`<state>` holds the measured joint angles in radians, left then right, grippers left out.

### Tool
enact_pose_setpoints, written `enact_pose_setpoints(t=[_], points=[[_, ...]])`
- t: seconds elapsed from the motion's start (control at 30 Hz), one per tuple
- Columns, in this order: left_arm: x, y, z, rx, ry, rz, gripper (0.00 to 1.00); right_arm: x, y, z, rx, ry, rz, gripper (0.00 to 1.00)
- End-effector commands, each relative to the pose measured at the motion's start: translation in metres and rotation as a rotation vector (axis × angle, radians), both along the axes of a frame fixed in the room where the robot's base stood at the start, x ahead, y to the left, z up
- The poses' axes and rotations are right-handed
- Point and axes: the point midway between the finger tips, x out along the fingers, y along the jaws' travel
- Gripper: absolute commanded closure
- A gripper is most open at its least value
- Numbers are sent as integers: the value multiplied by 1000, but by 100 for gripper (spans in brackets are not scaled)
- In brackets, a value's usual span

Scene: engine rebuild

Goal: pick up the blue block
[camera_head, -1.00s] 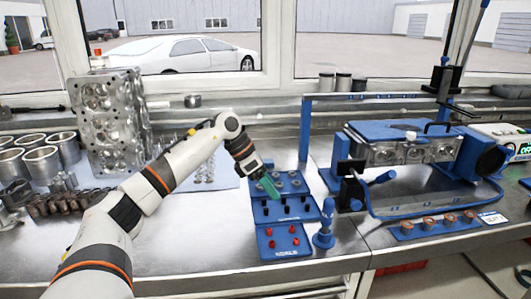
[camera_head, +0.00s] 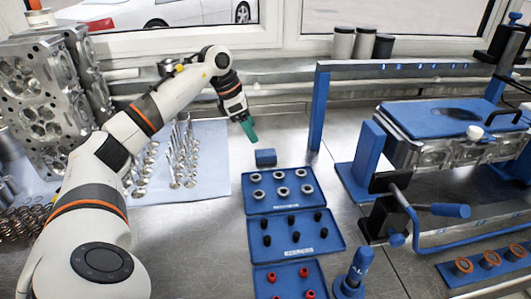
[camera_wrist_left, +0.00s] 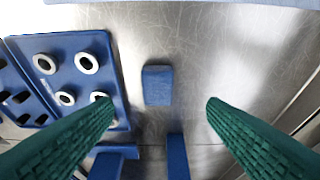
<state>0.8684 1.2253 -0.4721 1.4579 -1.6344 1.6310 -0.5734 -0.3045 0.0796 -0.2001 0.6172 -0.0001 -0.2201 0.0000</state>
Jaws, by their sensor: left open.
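The blue block (camera_head: 265,157) is a small block on the metal bench, just behind the blue tray of metal rings. In the left wrist view the blue block (camera_wrist_left: 158,85) lies between and beyond the two green fingers, touching neither. My left gripper (camera_head: 249,130) is above and slightly left of the block in the head view, with its green fingers pointing down. In the left wrist view the left gripper (camera_wrist_left: 160,103) is open and empty, its fingers wide apart. My right gripper is not in view.
The blue tray (camera_head: 254,207) with rings stands close in front of the block. A blue frame post (camera_head: 318,110) rises to its right. Valves (camera_head: 185,155) stand on a pale blue sheet at left. A blue fixture (camera_head: 372,155) stands at right.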

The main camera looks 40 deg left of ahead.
Motion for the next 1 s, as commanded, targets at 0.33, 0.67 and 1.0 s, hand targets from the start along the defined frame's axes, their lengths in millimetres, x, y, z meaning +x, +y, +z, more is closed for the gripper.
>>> enact_pose_setpoints(t=[0.33, 0.67, 1.0], points=[[12, -10, -37, -2, 0, -1, 34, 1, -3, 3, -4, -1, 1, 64], [24, -24, -72, -3, 3, -1, 34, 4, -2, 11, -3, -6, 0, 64], [27, -26, -83, -2, 0, 1, 37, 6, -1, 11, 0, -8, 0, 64]])
